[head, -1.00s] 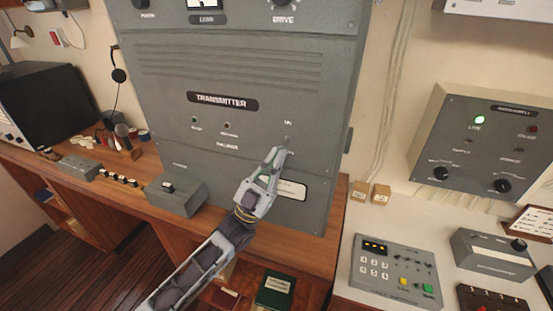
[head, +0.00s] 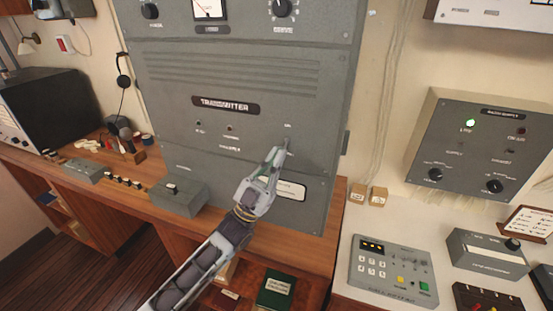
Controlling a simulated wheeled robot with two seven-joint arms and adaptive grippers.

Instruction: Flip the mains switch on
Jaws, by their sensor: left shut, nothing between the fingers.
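The grey transmitter cabinet (head: 240,75) stands on the wooden desk in the middle of the head view. A small toggle switch (head: 287,142) sits on the right of its front panel, below a tiny label that looks like "ON". The switch is small and partly hidden by the gripper, so its position cannot be told. My left gripper (head: 276,153) is shut and empty, pointing up at the panel. Its tips are just below and left of the switch; whether they touch it cannot be told. My right gripper is out of view.
A small grey box (head: 178,196) stands on the desk left of my arm. A grey wall unit (head: 470,145) with a lit green lamp is at the right, above a keypad console (head: 393,277). A green book (head: 275,289) lies below the desk edge.

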